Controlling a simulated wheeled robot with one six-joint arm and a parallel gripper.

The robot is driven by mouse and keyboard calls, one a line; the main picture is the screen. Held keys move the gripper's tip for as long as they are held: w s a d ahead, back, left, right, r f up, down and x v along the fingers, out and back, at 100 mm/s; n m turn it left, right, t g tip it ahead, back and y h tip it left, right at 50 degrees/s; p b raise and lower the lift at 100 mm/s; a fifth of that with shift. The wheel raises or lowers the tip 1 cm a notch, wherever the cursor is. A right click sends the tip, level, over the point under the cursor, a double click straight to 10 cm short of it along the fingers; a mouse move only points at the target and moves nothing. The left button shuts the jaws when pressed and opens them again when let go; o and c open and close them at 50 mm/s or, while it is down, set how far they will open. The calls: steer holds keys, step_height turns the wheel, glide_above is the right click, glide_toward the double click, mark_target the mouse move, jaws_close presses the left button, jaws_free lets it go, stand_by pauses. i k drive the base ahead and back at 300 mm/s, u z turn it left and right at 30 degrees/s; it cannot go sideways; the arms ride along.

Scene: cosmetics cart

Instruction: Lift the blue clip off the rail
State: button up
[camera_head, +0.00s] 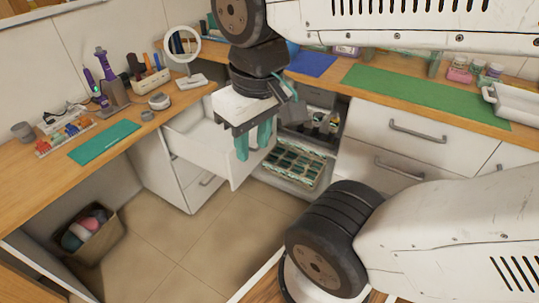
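My gripper (254,140) hangs in the middle of the view, pointing down in front of the pulled-out white drawer. Its two teal fingers are apart, with nothing visible between them. I cannot make out the blue clip or the rail for certain. A low white rack (42,152) with small red, orange, green and bluish pieces stands on the left counter, well left of my gripper. The pieces are too small to tell whether one is a clip.
The white drawer (205,160) stands open beside my gripper. A teal mat (104,143), a round mirror (184,43) and purple styling tools (104,68) are on the left counter. A green mat (430,97) lies on the back counter. A basket (92,240) stands below left.

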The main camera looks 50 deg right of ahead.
mark_target(71, 129)
steer(key=z, duration=0.45)
steer(key=i, duration=0.95)
steer(key=u, duration=0.65)
steer(key=k, duration=0.3)
steer(key=u, duration=0.8)
steer(key=i, duration=1.55)
steer(key=z, duration=0.75)
